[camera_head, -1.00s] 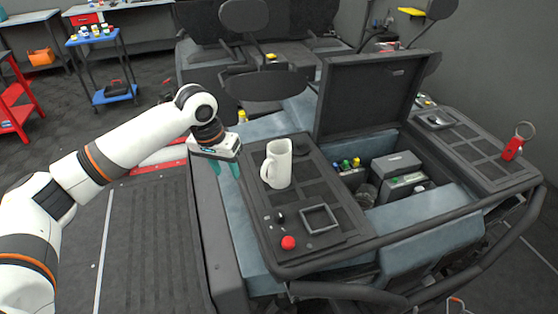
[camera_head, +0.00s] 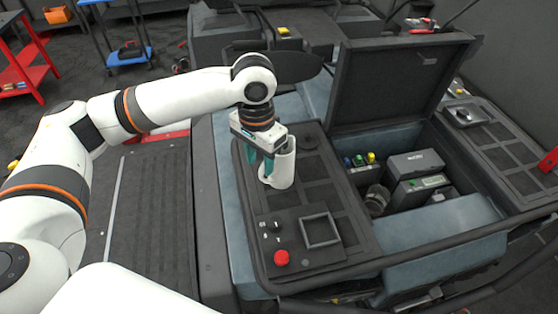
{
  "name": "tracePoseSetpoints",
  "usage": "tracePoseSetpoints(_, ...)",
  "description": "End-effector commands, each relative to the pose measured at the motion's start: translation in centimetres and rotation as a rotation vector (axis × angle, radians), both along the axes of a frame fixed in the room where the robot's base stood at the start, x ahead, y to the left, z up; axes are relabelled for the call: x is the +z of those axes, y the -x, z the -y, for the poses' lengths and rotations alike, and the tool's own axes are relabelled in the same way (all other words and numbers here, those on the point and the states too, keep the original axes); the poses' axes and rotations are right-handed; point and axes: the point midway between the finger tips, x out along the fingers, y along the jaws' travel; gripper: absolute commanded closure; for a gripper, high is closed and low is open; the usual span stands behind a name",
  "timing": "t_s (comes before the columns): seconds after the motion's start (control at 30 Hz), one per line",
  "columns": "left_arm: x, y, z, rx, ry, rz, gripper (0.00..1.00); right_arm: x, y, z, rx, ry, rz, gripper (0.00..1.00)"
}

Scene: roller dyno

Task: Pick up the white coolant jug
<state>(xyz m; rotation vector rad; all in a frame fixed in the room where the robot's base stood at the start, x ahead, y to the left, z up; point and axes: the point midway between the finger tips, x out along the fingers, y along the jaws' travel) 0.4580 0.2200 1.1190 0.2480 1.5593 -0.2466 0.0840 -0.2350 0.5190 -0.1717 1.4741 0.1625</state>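The white coolant jug (camera_head: 283,167) stands upright on the dark ribbed panel (camera_head: 335,196) of the vehicle. Its handle side faces left and is mostly hidden by my gripper. My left gripper (camera_head: 258,160) is at the jug's left side, pointing down. Its two teal fingers show apart, one left of the handle and one over the jug's side. I cannot see clearly whether they touch the jug. My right gripper is not in view.
A red knob (camera_head: 281,258) and a square frame (camera_head: 320,231) are on the panel in front of the jug. An open compartment (camera_head: 405,180) with a raised lid (camera_head: 392,82) is to the right. A blue cart (camera_head: 130,55) stands at the back left.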

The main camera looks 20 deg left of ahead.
Motion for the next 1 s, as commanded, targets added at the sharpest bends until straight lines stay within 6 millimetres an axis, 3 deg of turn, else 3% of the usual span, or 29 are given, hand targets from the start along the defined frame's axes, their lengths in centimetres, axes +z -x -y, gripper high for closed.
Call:
tracePoseSetpoints(0.4, -5.0, 0.2, 0.0, 0.000, 0.000, -0.001, 0.61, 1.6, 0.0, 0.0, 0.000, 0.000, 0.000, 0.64)
tracePoseSetpoints(0.67, -5.3, 0.1, 0.0, 0.000, 0.000, 0.001, 0.61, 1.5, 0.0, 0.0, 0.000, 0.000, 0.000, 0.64)
tracePoseSetpoints(0.9, -5.3, 0.1, 0.0, 0.000, 0.000, 0.001, 1.00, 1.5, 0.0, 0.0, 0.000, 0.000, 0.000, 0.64)
tracePoseSetpoints(1.0, -5.3, 0.1, 0.0, 0.000, 0.000, 0.001, 1.00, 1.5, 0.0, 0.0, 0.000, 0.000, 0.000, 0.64)
